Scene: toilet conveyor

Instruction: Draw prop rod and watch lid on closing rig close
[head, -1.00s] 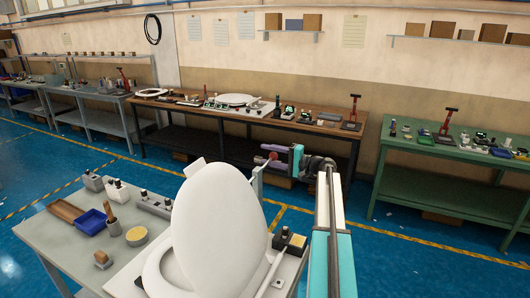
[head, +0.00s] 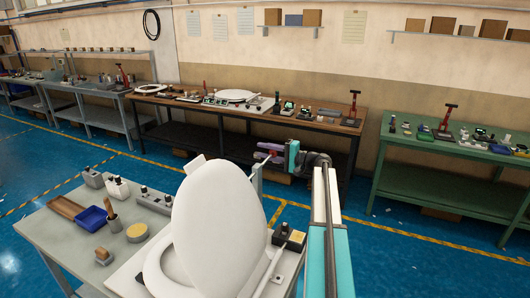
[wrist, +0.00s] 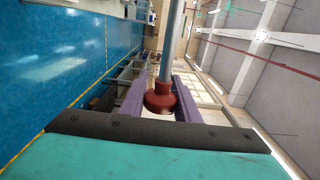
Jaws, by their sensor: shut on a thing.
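The white lid (head: 218,225) stands raised, nearly upright, over the white seat (head: 160,262) of the closing rig on the near grey bench. My gripper (head: 264,153) is behind and to the right of the lid, at about the height of its upper part. In the wrist view its two purple fingers (wrist: 160,100) are shut on the red knob (wrist: 160,98) of the prop rod. The grey rod (wrist: 170,45) runs straight away from the knob. In the head view the knob is mostly hidden between the fingers, and a thin grey upright (head: 257,178) stands just below them.
A blue tray (head: 91,218), a brush pot (head: 113,222), a round yellow-topped tub (head: 137,232) and small boxes lie on the near grey bench left of the lid. A wooden bench (head: 340,128) and a green bench (head: 400,156) stand along the wall. Blue floor lies between.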

